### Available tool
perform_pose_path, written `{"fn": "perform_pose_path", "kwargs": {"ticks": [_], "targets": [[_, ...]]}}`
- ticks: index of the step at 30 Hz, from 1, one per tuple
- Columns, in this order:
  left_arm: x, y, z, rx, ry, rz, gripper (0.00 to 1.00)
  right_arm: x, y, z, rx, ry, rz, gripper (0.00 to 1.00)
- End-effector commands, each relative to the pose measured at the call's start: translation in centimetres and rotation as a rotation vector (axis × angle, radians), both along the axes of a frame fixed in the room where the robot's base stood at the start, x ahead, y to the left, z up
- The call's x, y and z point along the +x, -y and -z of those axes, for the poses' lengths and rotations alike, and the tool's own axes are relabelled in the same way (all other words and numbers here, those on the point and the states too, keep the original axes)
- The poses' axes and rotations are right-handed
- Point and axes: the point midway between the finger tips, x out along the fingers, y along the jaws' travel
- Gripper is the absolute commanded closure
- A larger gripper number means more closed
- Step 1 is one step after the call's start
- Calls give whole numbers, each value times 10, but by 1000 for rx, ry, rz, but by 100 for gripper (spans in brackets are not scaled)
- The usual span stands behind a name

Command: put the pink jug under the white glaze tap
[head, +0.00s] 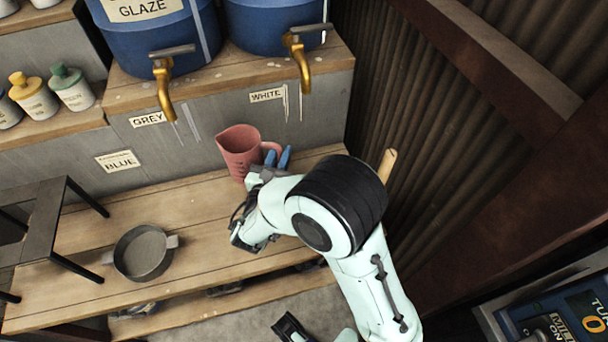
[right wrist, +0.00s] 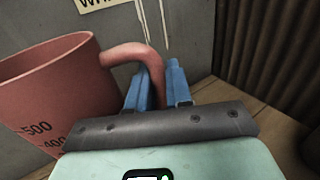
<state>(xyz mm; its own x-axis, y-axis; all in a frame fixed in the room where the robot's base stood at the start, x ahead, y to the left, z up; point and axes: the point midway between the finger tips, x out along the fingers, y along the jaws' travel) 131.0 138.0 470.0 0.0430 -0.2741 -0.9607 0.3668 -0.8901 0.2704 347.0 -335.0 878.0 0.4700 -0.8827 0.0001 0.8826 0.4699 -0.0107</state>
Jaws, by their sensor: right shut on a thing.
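The pink jug (head: 238,152) stands roughly upright at the back of the wooden shelf; I cannot tell whether its base touches the boards. My right gripper (head: 283,158) is shut on its handle (right wrist: 137,52), at the jug's right side. The blue fingers show in the right wrist view (right wrist: 160,85). The white glaze tap (head: 300,62) is brass and hangs from the right blue barrel, above the label WHITE (head: 267,95). In the head view the jug is below this tap and to its left.
The grey glaze tap (head: 164,90) hangs to the left. A round grey pan (head: 143,252) and a dark stand (head: 42,225) are on the left of the shelf. Small bottles (head: 70,88) stand higher up. A corrugated wall (head: 440,120) closes the right side.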

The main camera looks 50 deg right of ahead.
Motion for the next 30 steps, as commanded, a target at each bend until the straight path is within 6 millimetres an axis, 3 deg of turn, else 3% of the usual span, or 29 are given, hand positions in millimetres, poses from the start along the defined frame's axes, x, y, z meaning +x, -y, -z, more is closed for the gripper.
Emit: {"fn": "perform_pose_path", "kwargs": {"ticks": [1,6,15,23,30], "targets": [[4,-2,7,4,10,-4,57,-7,15,8,4,1,47,100],[17,-7,20,19,45,-17,57,-28,52,13,2,4,179,100],[36,-14,38,40,97,-36,57,-69,99,-2,-1,5,382,100],[44,-18,44,50,118,-44,57,-84,110,-9,-1,0,449,100],[65,-29,62,78,174,-67,57,-84,110,28,-1,-5,450,100]]}}
